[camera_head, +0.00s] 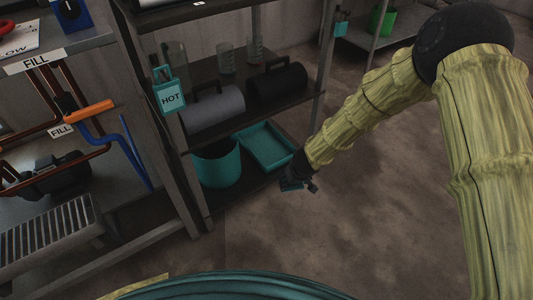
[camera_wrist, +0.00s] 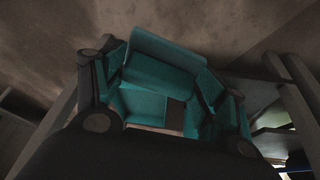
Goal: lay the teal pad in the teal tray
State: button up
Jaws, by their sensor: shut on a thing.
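The teal tray (camera_head: 268,146) lies on the low shelf in the head view, right of a teal bucket, and looks empty. My gripper (camera_head: 298,181) is in front of the tray's near right corner, at the shelf's edge. A teal pad (camera_head: 291,185) shows small and dark at its fingers. In the wrist view my gripper (camera_wrist: 168,92) is shut on the teal pad (camera_wrist: 160,62), which spans between the two fingers. The pad's exact shape is hard to tell there, since several teal surfaces overlap. The tray cannot be made out for certain in the wrist view.
The teal bucket (camera_head: 216,164) stands close left of the tray. A shelf post (camera_head: 322,75) rises behind the tray's right side. The floor (camera_head: 385,215) at right is clear.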

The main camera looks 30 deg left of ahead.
jog(key=shift+a+f+b, duration=0.3)
jog(key=shift+f+b, duration=0.25)
jog(key=w+a+f+t+y+b, duration=0.1)
jog(key=w+a+t+y+b, duration=0.15)
jog(key=w+a+b, duration=1)
jog(key=x, duration=0.5)
jog(key=s+b+x, duration=0.1)
jog(key=x, duration=0.1)
jog(key=shift+w+a+f, duration=0.2)
jog(key=shift+a+f, duration=0.1)
jog(key=shift+f, duration=0.1)
jog(key=shift+w+a, duration=0.1)
jog(key=shift+w, duration=0.15)
jog(key=shift+r+b, duration=0.1)
jog(key=shift+b, duration=0.3)
jog(key=shift+a+g+h+b, duration=0.15)
jog(key=shift+g+h+b, duration=0.2)
jog(key=shift+g, duration=0.1)
